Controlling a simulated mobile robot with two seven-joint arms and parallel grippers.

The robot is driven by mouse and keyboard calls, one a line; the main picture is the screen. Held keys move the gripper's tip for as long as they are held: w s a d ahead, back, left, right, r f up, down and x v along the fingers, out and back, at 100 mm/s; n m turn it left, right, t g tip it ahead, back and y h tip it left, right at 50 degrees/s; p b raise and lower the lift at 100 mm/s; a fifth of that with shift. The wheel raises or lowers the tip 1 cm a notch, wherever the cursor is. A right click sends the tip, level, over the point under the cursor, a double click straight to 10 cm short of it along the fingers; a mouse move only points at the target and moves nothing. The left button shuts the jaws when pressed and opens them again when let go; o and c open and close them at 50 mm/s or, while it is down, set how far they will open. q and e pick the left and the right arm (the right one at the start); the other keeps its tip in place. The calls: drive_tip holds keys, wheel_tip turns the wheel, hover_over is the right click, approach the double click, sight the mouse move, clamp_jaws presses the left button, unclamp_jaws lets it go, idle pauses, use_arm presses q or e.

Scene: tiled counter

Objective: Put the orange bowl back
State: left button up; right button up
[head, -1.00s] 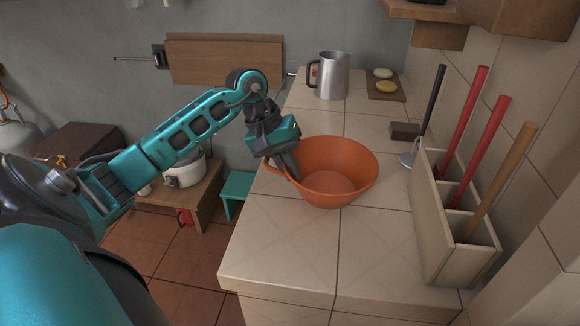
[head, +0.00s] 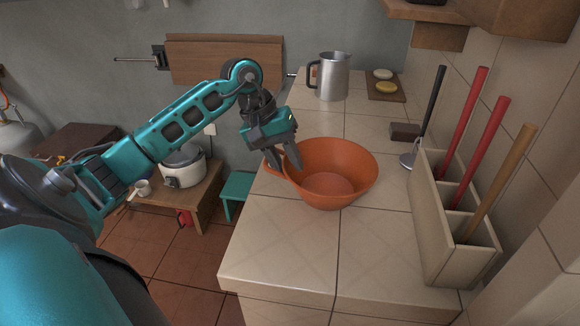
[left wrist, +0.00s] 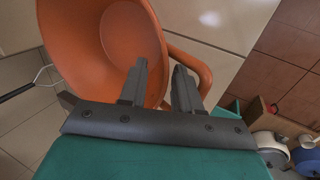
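The orange bowl (head: 335,185) sits upright on the tiled counter (head: 275,250), near its left edge, with its handle toward the left. It also shows in the left wrist view (left wrist: 100,35), with its loop handle (left wrist: 200,68) to the right. My left gripper (head: 284,163) is at the bowl's left rim, by the handle. Its two fingers (left wrist: 158,80) are apart, with nothing visibly clamped between them. One fingertip overlaps the bowl's rim in the head view; I cannot tell whether it touches. My right gripper is not in view.
A holder (head: 430,225) with several long-handled tools stands along the right wall. A metal jug (head: 334,77), a board (head: 388,92) and a dark block (head: 405,131) are farther back. The counter's front is clear. A rice cooker (head: 183,170) stands on a low table at left.

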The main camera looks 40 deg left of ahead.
use_arm(q)
drive_tip(key=v, duration=1)
